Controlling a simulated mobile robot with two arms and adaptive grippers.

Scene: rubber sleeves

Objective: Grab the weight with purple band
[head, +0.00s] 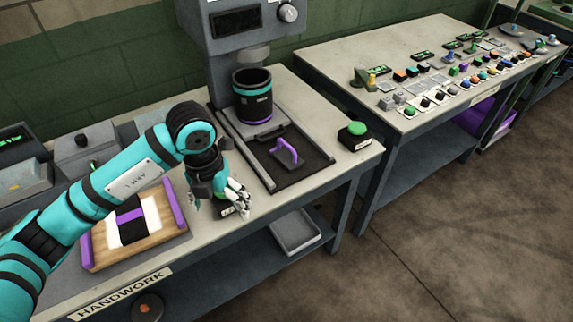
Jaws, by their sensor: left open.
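A dark cylinder (253,103) with a teal upper rim and a purple band near its bottom stands in the grey press machine at the back of the bench. It looks like the weight with the purple band. My left gripper (242,207) is open, low over the front part of the bench. It is in front of the cylinder and slightly left of it, clearly apart from it. My left arm partly hides a small dark box with green on it under the gripper. My right gripper is not in view.
A purple handle (287,152) stands on a black plate in front of the cylinder. A green button box (354,134) is at the bench's right end. A wooden board (158,245) with purple sides lies at left. A second table (345,55) carries many small parts.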

